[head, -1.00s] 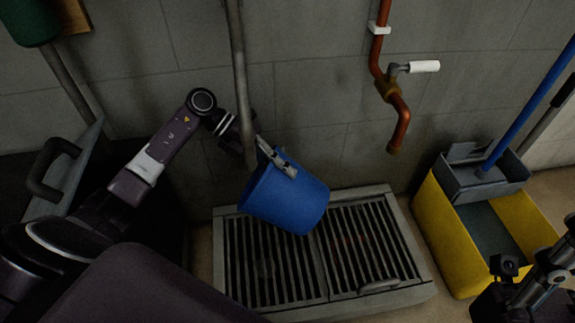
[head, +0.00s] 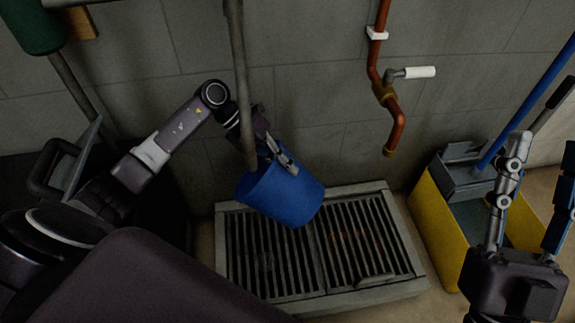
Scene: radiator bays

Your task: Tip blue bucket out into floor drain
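The blue bucket (head: 281,195) hangs tilted in the air over the back left part of the floor drain. My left gripper (head: 284,165) is at the bucket's upper rim and looks shut on it. The bucket's inside and any contents are hidden from this view. The floor drain (head: 320,245) is a raised grey frame with dark slatted grates. My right gripper (head: 535,195) is at the lower right, empty, its fingers pointing up and wide apart in front of the yellow mop bucket.
A yellow mop bucket (head: 436,225) with a grey wringer and a blue handle stands right of the drain. A copper pipe with a tap (head: 390,95) comes down the wall above the drain. A grey vertical pole (head: 240,80) stands close to my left wrist.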

